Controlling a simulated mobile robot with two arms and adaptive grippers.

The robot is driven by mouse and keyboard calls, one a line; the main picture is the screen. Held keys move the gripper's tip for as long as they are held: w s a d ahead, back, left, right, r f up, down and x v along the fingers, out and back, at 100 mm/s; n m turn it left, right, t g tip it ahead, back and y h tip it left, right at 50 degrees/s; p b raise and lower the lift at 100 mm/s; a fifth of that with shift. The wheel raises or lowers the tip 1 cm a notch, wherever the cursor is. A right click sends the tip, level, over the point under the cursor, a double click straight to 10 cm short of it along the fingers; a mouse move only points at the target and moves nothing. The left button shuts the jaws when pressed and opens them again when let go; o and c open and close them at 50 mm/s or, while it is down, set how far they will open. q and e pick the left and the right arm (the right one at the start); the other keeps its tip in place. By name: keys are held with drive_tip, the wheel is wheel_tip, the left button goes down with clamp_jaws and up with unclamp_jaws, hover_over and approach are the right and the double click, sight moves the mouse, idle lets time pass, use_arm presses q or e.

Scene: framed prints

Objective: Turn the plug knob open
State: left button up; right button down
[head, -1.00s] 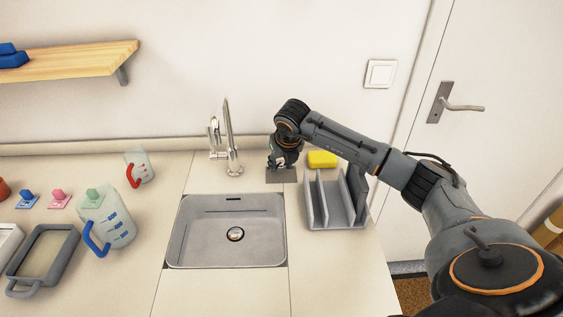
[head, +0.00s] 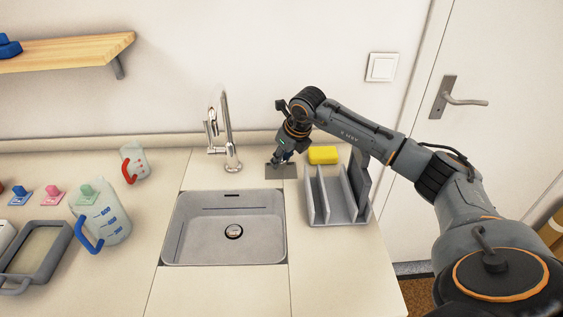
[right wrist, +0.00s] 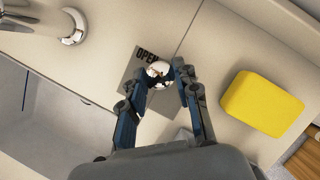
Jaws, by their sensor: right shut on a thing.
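The plug knob (right wrist: 159,71) is a small shiny metal knob on a grey plate (right wrist: 137,71) in the right wrist view. The plate bears the word "OPEN". In the head view the plate (head: 282,172) lies on the counter behind the sink's right corner. My right gripper (right wrist: 168,82) is shut on the knob, one finger on each side. In the head view my right gripper (head: 280,161) hides the knob. The sink (head: 228,212) has a round drain plug (head: 234,232) in its floor. My left gripper is not in view.
A tap (head: 230,140) stands left of the plate. A yellow sponge (head: 322,155) and a grey rack (head: 335,205) stand to the right. Measuring jugs (head: 103,217) and a framed tray (head: 38,258) are at the left.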

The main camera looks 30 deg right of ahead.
drive_tip(key=n+y+b, duration=0.1)
drive_tip(key=n, duration=0.2)
drive_tip(key=shift+d, duration=0.15)
drive_tip(key=n, duration=0.1)
drive_tip(key=n+g+y+b, duration=0.1)
drive_tip(key=n, duration=0.1)
drive_tip(key=shift+w+d+n, duration=0.1)
drive_tip(key=shift+w+n, duration=0.05)
drive_tip(key=shift+n, duration=0.15)
drive_tip(key=n+g+y, duration=0.1)
drive_tip(key=n, duration=0.2)
drive_tip(key=n+g+b, duration=0.1)
drive_tip(key=n, duration=0.2)
drive_tip(key=shift+w+y, duration=0.1)
drive_tip(key=shift+y, duration=0.3)
drive_tip(key=shift+d+n, duration=0.1)
drive_tip(key=shift+n, duration=0.3)
drive_tip(key=c, duration=1)
unclamp_jaws()
drive_tip(key=v, duration=1.2)
drive_tip(key=shift+w, duration=0.15)
